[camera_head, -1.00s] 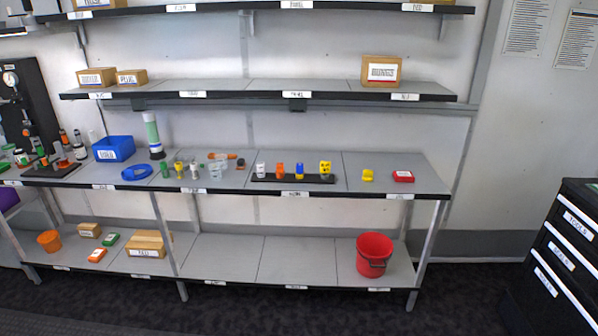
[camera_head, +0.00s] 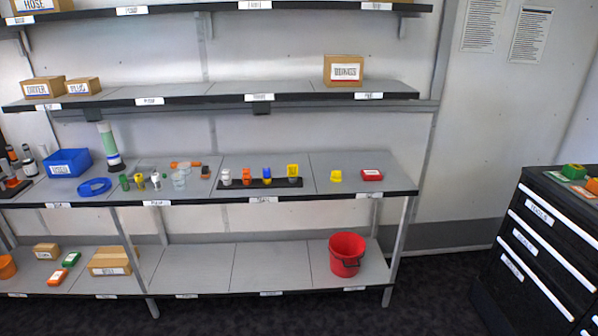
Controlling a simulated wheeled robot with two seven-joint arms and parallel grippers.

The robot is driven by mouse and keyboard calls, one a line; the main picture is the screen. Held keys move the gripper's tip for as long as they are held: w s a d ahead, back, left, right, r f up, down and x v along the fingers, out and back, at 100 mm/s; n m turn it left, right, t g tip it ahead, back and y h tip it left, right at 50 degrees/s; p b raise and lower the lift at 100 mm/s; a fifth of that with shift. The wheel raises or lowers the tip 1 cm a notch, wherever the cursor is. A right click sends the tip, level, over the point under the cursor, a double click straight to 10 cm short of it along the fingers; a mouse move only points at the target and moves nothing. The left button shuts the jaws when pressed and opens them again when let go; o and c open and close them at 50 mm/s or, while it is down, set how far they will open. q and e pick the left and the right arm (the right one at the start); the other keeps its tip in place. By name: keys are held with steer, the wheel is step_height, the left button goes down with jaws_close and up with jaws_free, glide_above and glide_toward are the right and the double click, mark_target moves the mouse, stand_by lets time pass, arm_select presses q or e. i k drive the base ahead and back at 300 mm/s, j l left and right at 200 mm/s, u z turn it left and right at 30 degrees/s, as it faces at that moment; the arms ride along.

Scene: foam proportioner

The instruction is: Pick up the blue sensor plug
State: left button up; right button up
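A small blue piece (camera_head: 267,174), which looks like the blue sensor plug, stands upright on a black strip (camera_head: 259,184) on the middle shelf. An orange piece (camera_head: 246,176) stands to its left and a larger yellow piece (camera_head: 293,171) to its right on the same strip. The blue piece is too small to show fine detail. Neither of my grippers is in view.
The long shelf unit (camera_head: 230,204) also holds a blue bin (camera_head: 68,162), a blue ring (camera_head: 94,186), a yellow part (camera_head: 336,175) and a red box (camera_head: 372,174). A red bucket (camera_head: 346,254) stands below. A black drawer cabinet (camera_head: 545,245) is at right, with open floor in front.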

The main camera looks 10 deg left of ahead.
mark_target(267, 174)
steer(key=i+j+z, duration=0.3)
steer(key=i+j, duration=0.2)
steer(key=j, duration=0.15)
steer(key=i+j+z, duration=0.2)
steer(key=j, duration=0.15)
steer(key=i+j+z, duration=0.15)
steer(key=j, duration=0.25)
